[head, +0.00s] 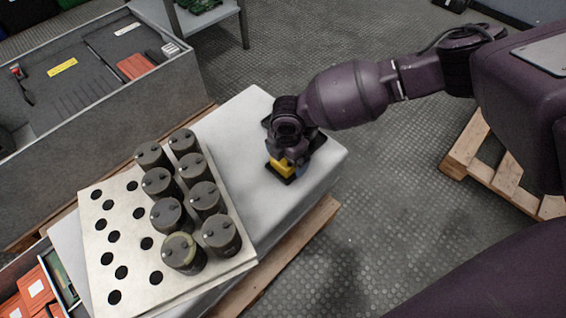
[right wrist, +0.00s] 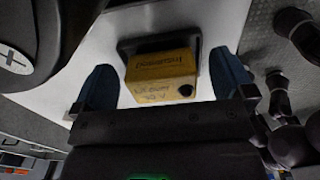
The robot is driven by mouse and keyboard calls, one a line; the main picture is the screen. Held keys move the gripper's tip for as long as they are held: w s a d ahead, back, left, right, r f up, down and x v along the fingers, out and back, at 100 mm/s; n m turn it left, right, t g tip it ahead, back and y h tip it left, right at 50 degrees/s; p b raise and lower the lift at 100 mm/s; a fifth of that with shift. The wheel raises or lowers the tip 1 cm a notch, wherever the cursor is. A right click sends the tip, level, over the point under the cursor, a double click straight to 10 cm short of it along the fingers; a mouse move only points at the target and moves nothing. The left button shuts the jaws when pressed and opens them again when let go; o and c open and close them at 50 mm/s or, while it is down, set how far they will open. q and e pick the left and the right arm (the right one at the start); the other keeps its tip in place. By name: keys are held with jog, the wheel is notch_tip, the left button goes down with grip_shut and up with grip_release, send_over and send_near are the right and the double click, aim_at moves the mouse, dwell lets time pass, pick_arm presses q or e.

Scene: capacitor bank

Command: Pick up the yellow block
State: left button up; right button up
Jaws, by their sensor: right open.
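The yellow block (head: 284,166) sits near the right end of the white table top in the head view, partly hidden by my right gripper (head: 287,160). In the right wrist view the yellow block (right wrist: 160,72) has raised lettering and handwriting on it, with a black part at its far end. My right gripper (right wrist: 165,88) is open, with one blue finger on each side of the block and a gap to each. My left gripper is not in view.
A pale perforated plate (head: 120,215) with several dark cylindrical capacitors (head: 188,205) stands to the left on the white table (head: 235,130). A grey bin (head: 120,110) lies behind it. Wooden pallets (head: 500,165) rest on the floor.

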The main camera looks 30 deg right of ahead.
jog(key=c, duration=1.1)
jog(key=shift+r, duration=0.1)
jog(key=shift+r, duration=0.3)
pick_arm(q)
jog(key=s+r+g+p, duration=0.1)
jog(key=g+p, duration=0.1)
jog(key=p, duration=0.5)
pick_arm(e)
notch_tip(320, 180, up, 19)
jog(key=shift+r, duration=0.15)
